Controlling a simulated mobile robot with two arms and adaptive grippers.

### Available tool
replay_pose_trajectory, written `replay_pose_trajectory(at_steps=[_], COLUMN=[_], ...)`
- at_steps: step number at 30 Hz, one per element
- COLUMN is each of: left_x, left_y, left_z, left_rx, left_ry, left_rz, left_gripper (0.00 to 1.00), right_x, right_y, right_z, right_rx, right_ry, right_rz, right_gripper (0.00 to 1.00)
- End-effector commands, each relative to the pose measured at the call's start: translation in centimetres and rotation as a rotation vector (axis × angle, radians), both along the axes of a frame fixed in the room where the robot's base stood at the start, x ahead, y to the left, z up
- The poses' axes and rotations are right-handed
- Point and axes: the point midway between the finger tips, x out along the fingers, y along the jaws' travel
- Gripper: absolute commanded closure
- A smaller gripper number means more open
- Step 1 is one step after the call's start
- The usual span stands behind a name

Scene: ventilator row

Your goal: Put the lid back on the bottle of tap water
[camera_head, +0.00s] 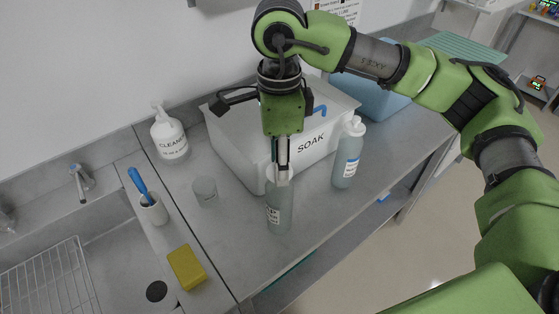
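A translucent grey-blue bottle (279,210) stands upright on the counter in front of the white tub. Its label is only partly readable and seems to start with "TAP". My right gripper (281,163) points straight down over the bottle's top. A pale, cap-like piece (280,175) shows at the bottle's mouth, right under the fingertips. I cannot tell whether it is the lid, whether it sits on the bottle, or whether the fingers grip it. The fingers look close together, seen nearly edge-on. My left gripper is not in view.
The white SOAK tub (237,155) stands close behind the bottle. A second bottle with a white cap (346,158) stands to the right, and a clear cup (205,191) to the left.

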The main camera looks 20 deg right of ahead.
Motion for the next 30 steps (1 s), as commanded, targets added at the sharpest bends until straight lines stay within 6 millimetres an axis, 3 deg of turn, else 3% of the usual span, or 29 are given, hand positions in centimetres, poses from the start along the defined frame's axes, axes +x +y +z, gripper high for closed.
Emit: replay_pose_trajectory(at_steps=[30], left_x=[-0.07], left_y=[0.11], left_z=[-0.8], left_rx=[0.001], left_ry=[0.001], left_rz=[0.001], left_gripper=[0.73], right_x=[0.02], right_y=[0.04], right_z=[0.03], right_rx=[0.002], right_ry=[-0.001], right_rz=[0.0], right_gripper=[0.73])
